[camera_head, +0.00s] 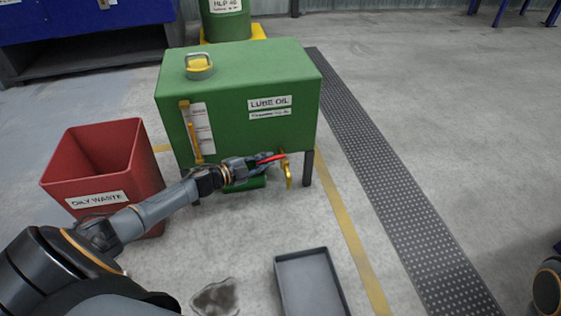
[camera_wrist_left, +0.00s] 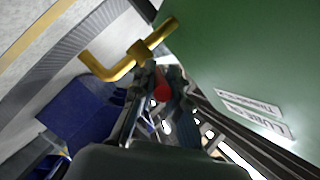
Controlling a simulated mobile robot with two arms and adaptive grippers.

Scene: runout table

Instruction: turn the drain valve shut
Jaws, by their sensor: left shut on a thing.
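The drain valve is a brass tap (camera_head: 289,175) low on the front right of the green lube oil tank (camera_head: 230,120), with a red lever handle (camera_head: 272,158). In the head view my left gripper (camera_head: 258,163) reaches in from the left and is shut on the red lever, which points left from the tap. In the left wrist view the lever's red end (camera_wrist_left: 162,92) shows between the fingers, and the brass spout (camera_wrist_left: 110,68) bends away beyond them. The fingers hide part of the lever. My right gripper is not in view.
A red oily waste bin (camera_head: 105,165) stands left of the tank, near my left arm. A grey tray (camera_head: 310,285) lies on the floor in front, with a dark stain (camera_head: 215,297) to its left.

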